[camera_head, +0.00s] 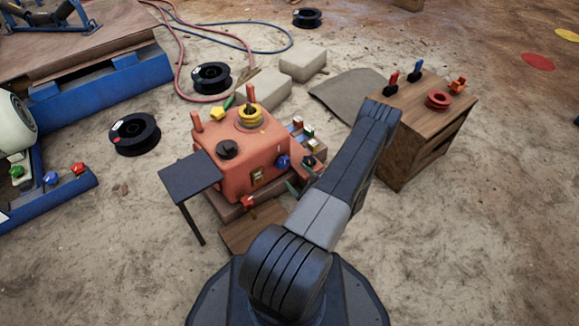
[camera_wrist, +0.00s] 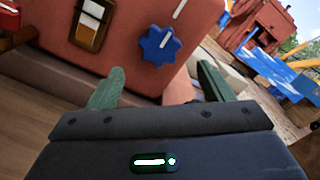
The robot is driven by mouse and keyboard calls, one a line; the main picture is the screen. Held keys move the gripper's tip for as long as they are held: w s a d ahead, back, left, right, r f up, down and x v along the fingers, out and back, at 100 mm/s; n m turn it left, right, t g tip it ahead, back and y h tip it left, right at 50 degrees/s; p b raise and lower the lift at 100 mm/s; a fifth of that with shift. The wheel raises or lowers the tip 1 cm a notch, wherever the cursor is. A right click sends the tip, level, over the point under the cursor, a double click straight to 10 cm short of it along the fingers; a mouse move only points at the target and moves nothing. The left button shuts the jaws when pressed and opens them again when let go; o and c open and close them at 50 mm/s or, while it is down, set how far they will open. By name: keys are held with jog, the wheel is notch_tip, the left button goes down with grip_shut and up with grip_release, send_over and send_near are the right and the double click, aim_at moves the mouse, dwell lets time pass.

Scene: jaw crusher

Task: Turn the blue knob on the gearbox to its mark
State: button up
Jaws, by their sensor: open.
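The red-orange gearbox (camera_head: 238,166) stands near the middle of the head view, and its front wall (camera_wrist: 120,40) fills the top of the wrist view. The blue knob (camera_head: 283,162) is on that wall; the wrist view shows it as a lobed blue knob (camera_wrist: 154,50) with a white pointer line tilted up and slightly right. A white mark (camera_wrist: 179,9) is on the wall above and right of it. I cannot tell if they line up exactly. My gripper (camera_wrist: 158,85) is open and empty, its green fingers apart, below and in front of the knob. My arm hides part of the gripper in the head view.
A gauge window (camera_wrist: 91,24) is left of the knob. A dark side table (camera_head: 190,178) stands left of the gearbox, and a wooden cabinet (camera_head: 425,130) with small items stands right. Black spools (camera_head: 135,133) and pale blocks (camera_head: 303,63) lie on the sandy floor behind.

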aim_at(286, 165)
jog(key=p+v, duration=0.1)
jog(key=v, duration=0.5)
jog(key=b+x, duration=0.4)
jog(key=x, duration=1)
jog(key=shift+s+d, duration=0.1)
